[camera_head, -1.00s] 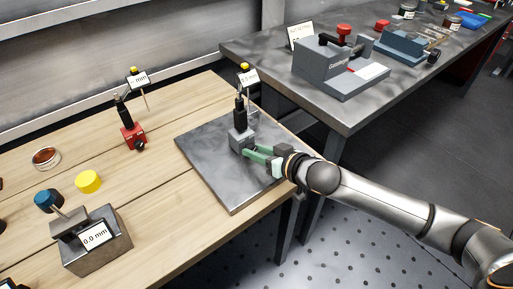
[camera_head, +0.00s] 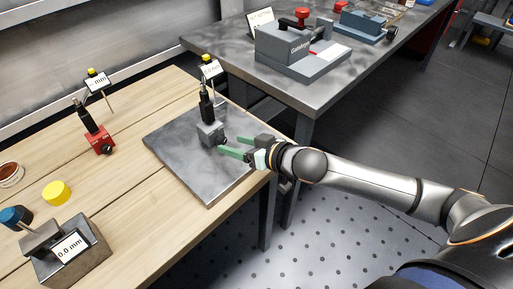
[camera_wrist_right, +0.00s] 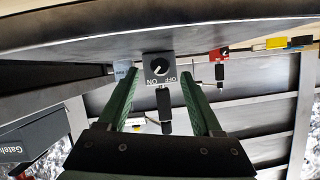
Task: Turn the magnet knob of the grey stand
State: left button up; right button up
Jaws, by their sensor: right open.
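The grey stand (camera_head: 209,134) is a small grey block with a black upright post, on the dark metal plate. In the right wrist view the block's face (camera_wrist_right: 151,79) carries upside-down ON and OFF lettering. Its round dark magnet knob (camera_wrist_right: 159,66) has a white mark; which label it points to is hard to tell. My right gripper (camera_head: 234,145) is open and empty, just in front of the block. In the wrist view its green fingers (camera_wrist_right: 160,78) lie either side of the knob, apart from it. My left gripper is out of view.
A similar red stand (camera_head: 103,146) is on the wooden bench to the left. A block with a 0.0 mm display (camera_head: 72,246) and a yellow cap (camera_head: 57,193) are nearer. A grey Gatelight fixture (camera_head: 290,48) is on the back table. Plate surface in front of the stand is bare.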

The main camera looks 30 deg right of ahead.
jog(key=v, duration=0.7)
jog(key=shift+s+d+r, duration=0.1)
jog(key=shift+s+d, duration=0.05)
jog(key=shift+s, duration=0.2)
jog(key=shift+s+d+r, duration=0.2)
jog(key=shift+s+r, duration=0.1)
jog(key=shift+s, duration=0.2)
